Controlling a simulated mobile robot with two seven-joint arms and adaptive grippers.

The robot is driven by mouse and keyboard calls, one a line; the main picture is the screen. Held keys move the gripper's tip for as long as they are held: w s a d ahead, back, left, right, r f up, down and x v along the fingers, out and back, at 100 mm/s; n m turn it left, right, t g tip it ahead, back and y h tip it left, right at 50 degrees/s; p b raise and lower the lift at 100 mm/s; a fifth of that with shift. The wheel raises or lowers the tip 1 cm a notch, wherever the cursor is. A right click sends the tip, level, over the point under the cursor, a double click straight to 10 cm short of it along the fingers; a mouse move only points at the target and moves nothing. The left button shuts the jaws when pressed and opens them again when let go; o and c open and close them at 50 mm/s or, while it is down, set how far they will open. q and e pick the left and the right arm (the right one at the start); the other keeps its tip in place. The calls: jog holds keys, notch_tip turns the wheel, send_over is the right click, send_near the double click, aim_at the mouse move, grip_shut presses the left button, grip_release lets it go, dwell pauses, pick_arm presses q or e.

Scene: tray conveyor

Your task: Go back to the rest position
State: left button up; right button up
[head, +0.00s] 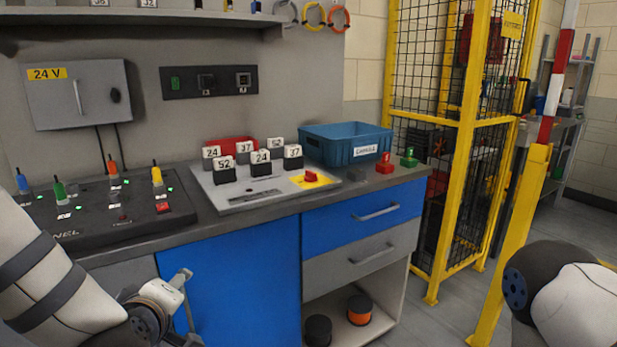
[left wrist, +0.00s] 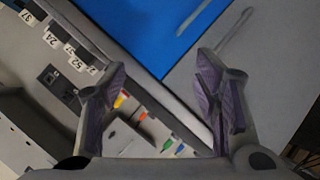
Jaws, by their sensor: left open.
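My left gripper (head: 176,300) is low at the left of the head view, in front of the bench and near the left edge of the blue cabinet door (head: 235,290). In the left wrist view its two fingers (left wrist: 160,95) stand wide apart with nothing held between them. Its tips are partly hidden by the wrist in the head view. Part of my right arm shows at the lower right of the head view, but its gripper is out of the picture.
On the bench are a black panel (head: 90,228) with coloured levers, a grey board (head: 240,200) with numbered tags, and a blue crate (head: 325,150). A yellow fence (head: 455,200) stands at the right.

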pick_arm(q)
jog(key=s+d+f+m+g+h, duration=0.2)
jog(key=s+f+m+g, duration=0.2)
jog(key=s+f, duration=0.75)
jog(key=s+f+m+g, duration=0.2)
jog(key=s+f+g, duration=0.1)
jog(key=s, duration=0.6)
jog(key=s+f+m+g, duration=0.3)
jog(key=s+f, duration=0.3)
jog(key=s, duration=0.3)
jog(key=s+f+m+g, duration=0.3)
jog(key=s+f, duration=0.1)
jog(key=s, duration=0.5)
jog(key=shift+a+f+h, duration=0.25)
jog(key=shift+h, duration=0.15)
jog(key=shift+c, duration=0.6)
